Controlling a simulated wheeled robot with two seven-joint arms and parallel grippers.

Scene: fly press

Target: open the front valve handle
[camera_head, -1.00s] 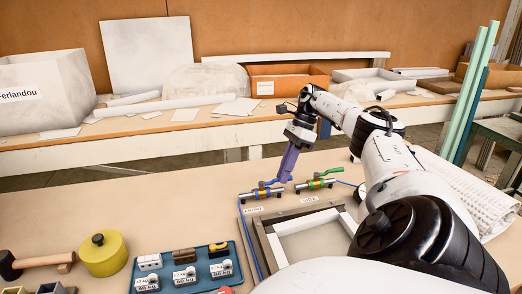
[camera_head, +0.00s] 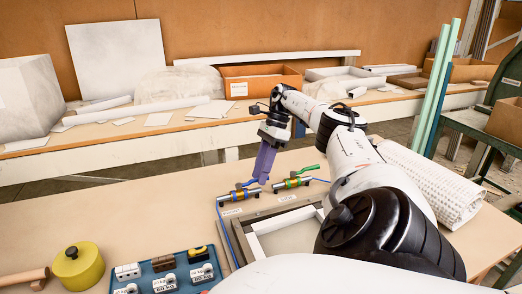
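Two small brass valves lie side by side on the table behind a framed panel. The left valve (camera_head: 240,196) has a blue handle (camera_head: 246,183) pointing right; a small label in front of it is too blurred to read surely. The right valve (camera_head: 292,184) has a green handle (camera_head: 309,169). My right gripper (camera_head: 262,181) reaches down from above with its purple fingers, the tips at the free end of the blue handle. The fingers overlap in this view, so I cannot tell their gap or whether they grip the handle. My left gripper is out of view.
A blue tray (camera_head: 146,281) with labelled weights, a yellow round pot (camera_head: 78,264) and a mallet (camera_head: 25,278) lie at the front left. The framed panel (camera_head: 257,247) is below my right arm. A white ribbed roll (camera_head: 440,190) lies at right. The table's left middle is clear.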

